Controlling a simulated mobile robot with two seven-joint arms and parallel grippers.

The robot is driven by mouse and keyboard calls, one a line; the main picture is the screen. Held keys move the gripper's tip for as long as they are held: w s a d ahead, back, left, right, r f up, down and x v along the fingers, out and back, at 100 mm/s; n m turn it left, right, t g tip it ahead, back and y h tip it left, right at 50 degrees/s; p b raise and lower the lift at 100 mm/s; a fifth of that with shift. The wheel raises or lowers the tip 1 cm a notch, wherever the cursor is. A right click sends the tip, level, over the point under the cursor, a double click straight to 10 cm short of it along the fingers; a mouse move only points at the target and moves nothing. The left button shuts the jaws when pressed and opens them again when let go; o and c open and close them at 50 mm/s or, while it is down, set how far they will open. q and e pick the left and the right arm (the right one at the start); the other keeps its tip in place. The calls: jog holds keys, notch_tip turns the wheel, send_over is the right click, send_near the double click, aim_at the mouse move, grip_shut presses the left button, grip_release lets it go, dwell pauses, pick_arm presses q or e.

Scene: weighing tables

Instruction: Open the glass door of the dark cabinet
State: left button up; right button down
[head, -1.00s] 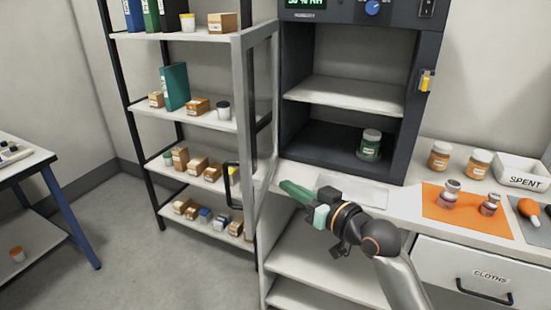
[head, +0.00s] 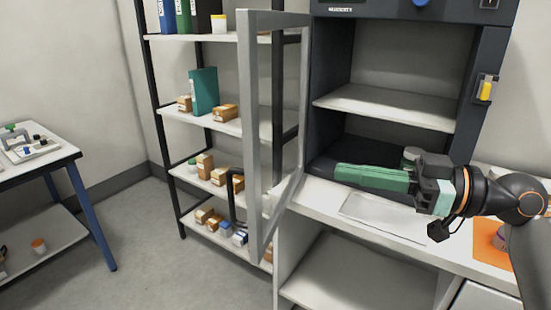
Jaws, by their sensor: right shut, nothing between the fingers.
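The dark cabinet (head: 481,110) stands on the white bench at the right, with its inside and one white shelf (head: 388,106) in view. Its glass door (head: 252,140), in a grey frame, is swung wide open to the left. The door's black handle (head: 235,200) is on the far left edge of the door, low down. My right gripper (head: 338,172) is shut and empty, with green fingers pointing left, in front of the cabinet's lower opening and apart from the door. A jar inside the cabinet is mostly hidden behind the gripper. My left gripper is not in view.
A black-framed shelf rack (head: 150,90) with small boxes and binders stands behind the door. A table with blue legs (head: 76,190) is at the far left. A flat pale plate (head: 385,219) lies on the bench below my gripper. An orange mat (head: 485,250) is partly hidden by my arm.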

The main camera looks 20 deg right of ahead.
aim_at(254, 157)
jog(key=p+x, duration=0.3)
jog(key=x, duration=0.8)
jog(key=shift+a+r, duration=0.1)
jog(key=shift+w+a, duration=0.4)
jog(key=shift+a, duration=0.05)
pick_arm(q)
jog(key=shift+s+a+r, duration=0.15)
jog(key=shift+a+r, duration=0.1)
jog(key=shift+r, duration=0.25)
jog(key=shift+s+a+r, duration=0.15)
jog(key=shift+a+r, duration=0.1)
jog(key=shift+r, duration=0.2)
jog(key=shift+p, duration=0.3)
